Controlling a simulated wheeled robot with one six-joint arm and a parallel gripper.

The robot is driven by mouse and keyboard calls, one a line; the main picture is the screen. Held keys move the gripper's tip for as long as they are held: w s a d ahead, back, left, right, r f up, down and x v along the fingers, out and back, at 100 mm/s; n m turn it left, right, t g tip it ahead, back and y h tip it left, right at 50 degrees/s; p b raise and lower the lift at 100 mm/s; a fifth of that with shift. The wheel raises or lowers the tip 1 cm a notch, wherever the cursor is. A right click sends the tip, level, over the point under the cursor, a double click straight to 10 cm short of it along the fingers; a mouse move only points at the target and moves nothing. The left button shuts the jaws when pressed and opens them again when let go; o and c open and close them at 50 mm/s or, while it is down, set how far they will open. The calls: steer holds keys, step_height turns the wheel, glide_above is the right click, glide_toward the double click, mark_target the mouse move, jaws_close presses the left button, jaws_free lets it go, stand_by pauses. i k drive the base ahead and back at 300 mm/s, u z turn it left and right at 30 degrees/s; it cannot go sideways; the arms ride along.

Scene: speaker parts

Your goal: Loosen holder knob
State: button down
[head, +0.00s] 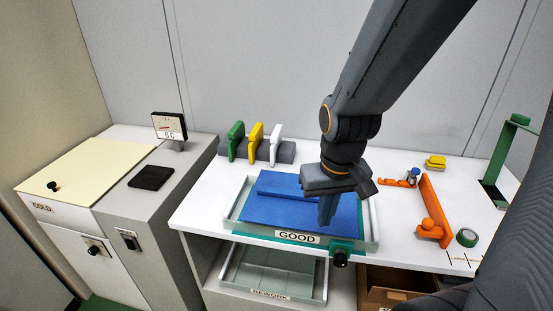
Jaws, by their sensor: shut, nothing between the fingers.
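An orange holder (436,210) stands on the right part of the white table. It has a long upright plate and two orange clamp-like parts beside it. A black round knob (340,259) sits on a green block at the front of the GOOD tray. I cannot tell which of these is the holder knob. My gripper (326,222) points down over the right side of the tray's blue pad, left of the orange holder. It is shut and empty.
The GOOD tray (236,217) holds blue pads. A REWORK tray (232,273) and a cardboard box (372,298) sit below. Green, yellow and white pieces stand in a grey rack (285,151). A green ring (467,237) and yellow block (435,162) lie near the holder.

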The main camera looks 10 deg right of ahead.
mark_target(340, 260)
steer(key=u, duration=0.05)
steer(key=k, duration=0.5)
steer(key=u, duration=1.2)
steer(key=k, duration=0.95)
steer(key=z, duration=1.05)
steer(key=i, duration=0.5)
steer(key=u, duration=0.05)
steer(key=k, duration=0.65)
